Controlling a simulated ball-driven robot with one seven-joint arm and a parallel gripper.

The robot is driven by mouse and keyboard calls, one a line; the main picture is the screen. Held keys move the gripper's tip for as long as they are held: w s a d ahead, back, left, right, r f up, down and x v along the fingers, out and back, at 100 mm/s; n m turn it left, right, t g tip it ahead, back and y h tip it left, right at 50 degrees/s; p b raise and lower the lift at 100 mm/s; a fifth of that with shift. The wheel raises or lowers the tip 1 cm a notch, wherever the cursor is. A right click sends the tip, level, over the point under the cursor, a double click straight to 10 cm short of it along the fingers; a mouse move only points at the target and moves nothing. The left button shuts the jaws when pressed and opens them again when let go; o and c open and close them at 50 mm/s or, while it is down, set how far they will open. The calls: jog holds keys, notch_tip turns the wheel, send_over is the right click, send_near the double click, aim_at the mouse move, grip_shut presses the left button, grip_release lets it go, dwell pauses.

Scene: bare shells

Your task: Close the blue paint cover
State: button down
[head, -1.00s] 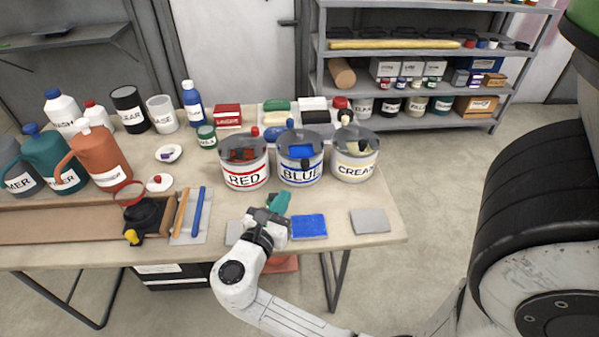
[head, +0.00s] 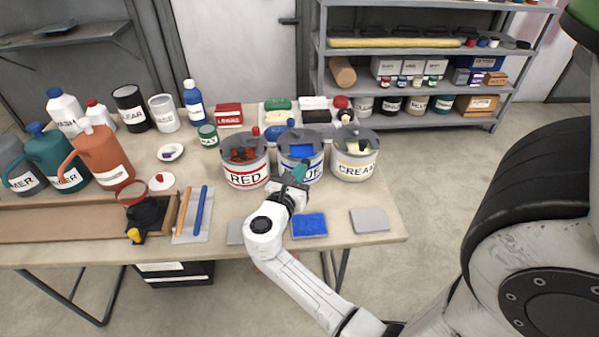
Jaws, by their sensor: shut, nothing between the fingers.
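The blue paint can (head: 303,178) stands on the table between the red can (head: 246,177) and the cream can (head: 353,172). Its grey cover (head: 301,135) has a dark knob at the back, and blue paint (head: 302,151) shows through an opening in the top. My gripper (head: 299,170), with teal fingers, is in front of the blue can and hides part of its label. It is shut and empty. I cannot tell whether the fingertips touch the can.
A blue pad (head: 309,225) and a grey pad (head: 369,220) lie near the table's front edge. Brushes lie on a grey sheet (head: 192,232) to the left. Bottles and jugs (head: 101,157) crowd the left side. A tray with sponges stands behind the cans.

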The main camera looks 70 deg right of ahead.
aim_at(296, 161)
jog(key=w+d, duration=0.1)
jog(key=d, duration=0.3)
jog(key=w+d, duration=0.1)
jog(key=d, duration=0.1)
jog(key=shift+w+d, duration=0.2)
jog(key=shift+w, duration=0.15)
jog(key=shift+w+d, duration=0.1)
jog(key=shift+r, duration=0.1)
